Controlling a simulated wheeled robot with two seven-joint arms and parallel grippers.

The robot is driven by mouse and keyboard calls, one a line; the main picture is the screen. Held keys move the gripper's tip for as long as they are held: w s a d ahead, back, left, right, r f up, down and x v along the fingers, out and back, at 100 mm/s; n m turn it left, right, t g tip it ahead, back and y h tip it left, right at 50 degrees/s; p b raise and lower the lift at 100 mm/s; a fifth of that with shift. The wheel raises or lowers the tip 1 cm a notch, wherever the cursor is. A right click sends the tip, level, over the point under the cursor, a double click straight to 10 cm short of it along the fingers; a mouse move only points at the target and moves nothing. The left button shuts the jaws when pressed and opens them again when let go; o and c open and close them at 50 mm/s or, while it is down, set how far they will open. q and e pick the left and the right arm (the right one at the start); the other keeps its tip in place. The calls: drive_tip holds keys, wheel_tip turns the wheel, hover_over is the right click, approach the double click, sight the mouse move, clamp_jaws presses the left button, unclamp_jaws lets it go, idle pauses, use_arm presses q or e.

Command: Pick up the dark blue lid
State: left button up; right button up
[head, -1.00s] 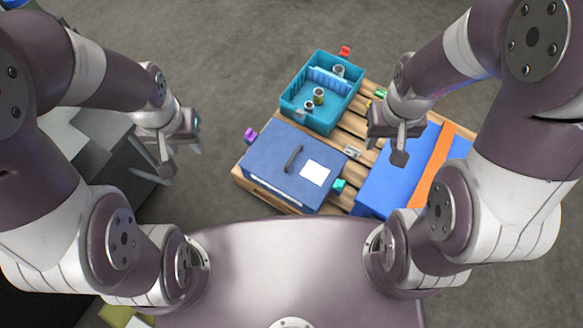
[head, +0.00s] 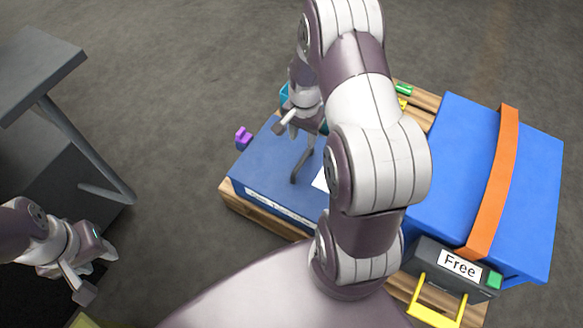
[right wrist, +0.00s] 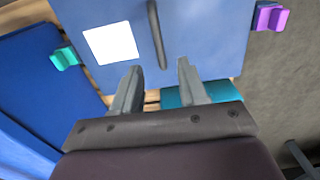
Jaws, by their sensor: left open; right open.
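The dark blue lid (head: 258,165) sits on its box on a wooden pallet, partly hidden by my right arm in the head view. It fills the top middle of the right wrist view (right wrist: 205,40). Its dark bar handle (right wrist: 157,35) and a white label (right wrist: 110,43) lie on top. My right gripper (head: 303,124) is open and empty above the lid's far side. My left gripper (head: 97,274) is open and empty at lower left, away from the pallet.
A teal bin (right wrist: 220,91) stands beside the lid. A large blue box (head: 450,170) with an orange strap and a "Free" sign (head: 460,265) stand right. A grey table (head: 40,70) stands left.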

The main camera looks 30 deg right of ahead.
sight(303, 159)
wheel_tip(303, 159, down, 12)
drive_tip(key=b, duration=0.8)
drive_tip(key=shift+s+f, duration=0.15)
drive_tip(key=shift+r, duration=0.2)
clamp_jaws()
